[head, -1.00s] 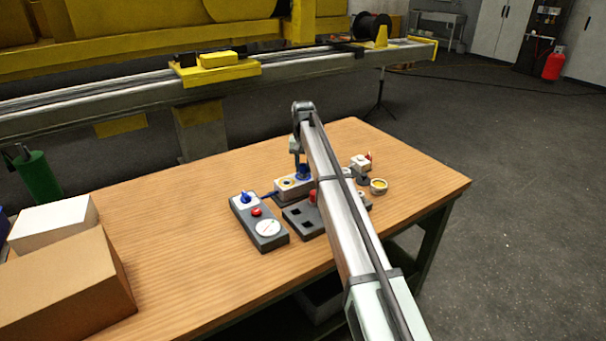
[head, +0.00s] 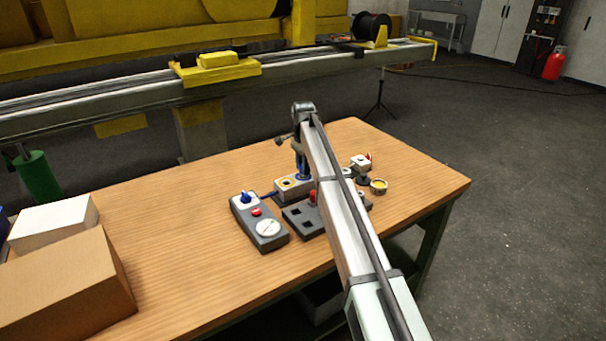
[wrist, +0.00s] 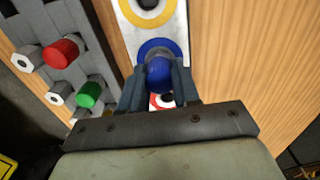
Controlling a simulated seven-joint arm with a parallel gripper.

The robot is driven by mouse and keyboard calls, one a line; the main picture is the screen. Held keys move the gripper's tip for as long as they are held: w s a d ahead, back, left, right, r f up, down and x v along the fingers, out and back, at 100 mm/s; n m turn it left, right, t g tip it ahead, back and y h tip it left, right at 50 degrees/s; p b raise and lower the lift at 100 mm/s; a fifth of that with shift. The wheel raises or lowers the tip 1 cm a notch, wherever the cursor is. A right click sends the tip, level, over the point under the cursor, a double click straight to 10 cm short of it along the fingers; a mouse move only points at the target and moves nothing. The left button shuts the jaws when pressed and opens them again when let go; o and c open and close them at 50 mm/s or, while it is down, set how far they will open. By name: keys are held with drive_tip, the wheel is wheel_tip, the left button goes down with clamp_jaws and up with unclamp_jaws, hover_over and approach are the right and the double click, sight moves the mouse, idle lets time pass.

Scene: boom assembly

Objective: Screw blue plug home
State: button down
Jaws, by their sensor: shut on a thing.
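The blue plug (wrist: 158,73) is at the blue-ringed port of a pale block (wrist: 180,38), seen in the wrist view. My gripper (wrist: 158,85) is shut on the blue plug, one dark finger on each side. The plug sits inside the blue ring (wrist: 152,45); how deep it is cannot be told. In the head view the pale block (head: 292,186) stands on the table and my gripper (head: 302,172) points down at its right part, mostly hidden behind my arm. The block also has a yellow-ringed port (wrist: 150,8) and a red-ringed port (wrist: 163,101), the latter partly covered by my fingers.
A grey rack with a red plug (wrist: 61,52) and a green plug (wrist: 90,94) lies left of the block in the wrist view. A grey control box (head: 261,222) with a dial stands left in the head view. A yellow-topped cup (head: 379,186) is at right. Cardboard boxes (head: 70,285) fill the table's left.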

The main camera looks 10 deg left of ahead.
idle(0.4)
drive_tip(key=m, duration=1.2)
drive_tip(key=shift+f, duration=0.1)
drive_tip(key=c, duration=0.9)
unclamp_jaws()
drive_tip(key=n, duration=1.1)
drive_tip(key=shift+n, duration=0.4)
